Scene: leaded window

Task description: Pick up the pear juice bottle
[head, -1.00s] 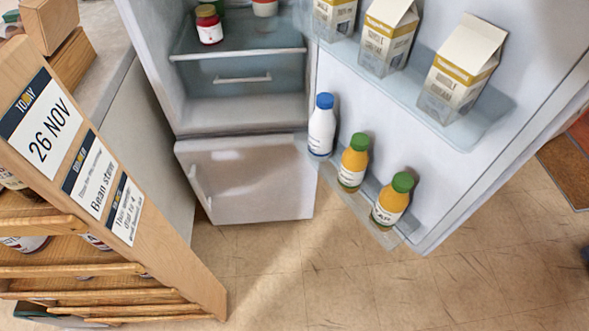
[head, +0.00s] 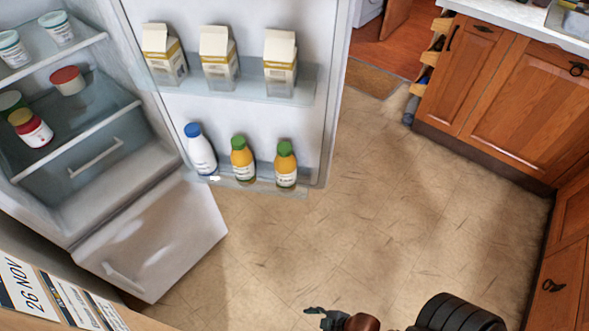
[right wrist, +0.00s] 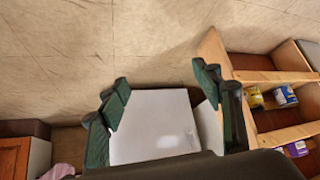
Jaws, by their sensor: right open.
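Two orange juice bottles with green caps stand in the low rack of the open fridge door, a middle one (head: 243,160) and a right one (head: 286,165). Their labels are too small to read now; in the earlier head view the right one's label seems to end in "AR", so it may be the pear juice. My right gripper (head: 332,318) shows partly at the bottom edge of the head view, well below and apart from the bottles. In the right wrist view its fingers (right wrist: 160,78) are spread, with nothing between them. My left gripper is out of view.
A white bottle with a blue cap (head: 200,150) stands left of the juices. Several cartons (head: 217,58) fill the rack above. The fridge door (head: 335,100) ends just right of the bottles. Floor (head: 400,220) is clear up to the wooden cabinets (head: 515,90). A wooden shelf (right wrist: 262,75) shows in the wrist view.

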